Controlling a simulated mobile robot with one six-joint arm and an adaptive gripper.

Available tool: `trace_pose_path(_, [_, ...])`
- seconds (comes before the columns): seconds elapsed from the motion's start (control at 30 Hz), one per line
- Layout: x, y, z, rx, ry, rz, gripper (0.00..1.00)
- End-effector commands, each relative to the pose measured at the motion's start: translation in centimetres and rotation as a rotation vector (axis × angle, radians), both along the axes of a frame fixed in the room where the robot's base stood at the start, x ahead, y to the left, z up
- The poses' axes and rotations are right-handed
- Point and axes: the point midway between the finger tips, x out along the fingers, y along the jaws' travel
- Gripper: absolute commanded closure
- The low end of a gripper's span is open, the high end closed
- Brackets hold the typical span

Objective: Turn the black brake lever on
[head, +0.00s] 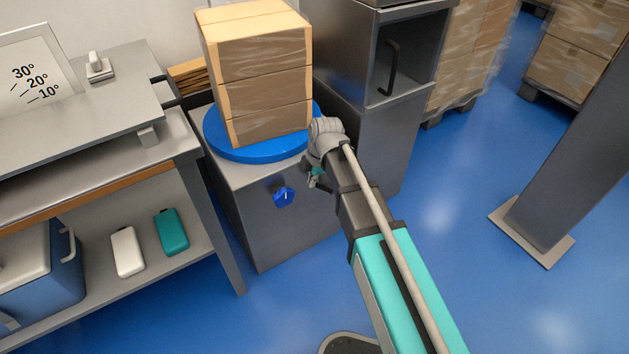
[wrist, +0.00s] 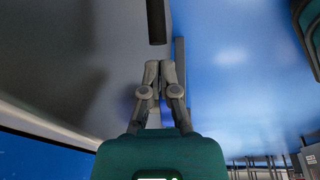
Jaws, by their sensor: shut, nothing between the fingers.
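A short dark bar (wrist: 156,22), which looks like the black brake lever, shows at the top of the wrist view. It lies just beyond the fingertips of my gripper (wrist: 158,66), with a small visible gap. My gripper is shut and empty. In the head view my gripper (head: 319,182) is beside the right part of the front of a grey cabinet (head: 262,235). I cannot make out the lever there; my arm may hide it. A blue knob (head: 284,197) sits on that cabinet front, left of my gripper.
Wrapped boxes (head: 262,80) stand on a blue round turntable (head: 225,144) above the cabinet. A steel workbench (head: 150,100) is at the left. A taller grey cabinet with a black handle (head: 390,67) stands behind my arm. Blue floor is clear at the right, up to a grey post (head: 575,150).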

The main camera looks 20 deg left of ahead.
Motion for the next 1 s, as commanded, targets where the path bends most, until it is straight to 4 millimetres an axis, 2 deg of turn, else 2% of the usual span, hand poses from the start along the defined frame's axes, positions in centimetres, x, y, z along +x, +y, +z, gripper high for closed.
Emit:
trace_pose_path(0.03, [0.0, 0.1, -0.8, 0.0, 0.0, 0.0, 1.0])
trace_pose_path(0.3, [0.0, 0.3, -2.1, 0.0, 0.0, 0.0, 1.0])
trace_pose_path(0.77, [0.0, 0.4, -2.3, 0.0, 0.0, 0.0, 1.0])
trace_pose_path(0.8, [-0.3, -0.3, -2.3, 0.0, 0.0, -0.001, 1.0])
trace_pose_path(1.0, [-0.1, 0.5, -2.2, 0.003, 0.004, 0.002, 1.0])
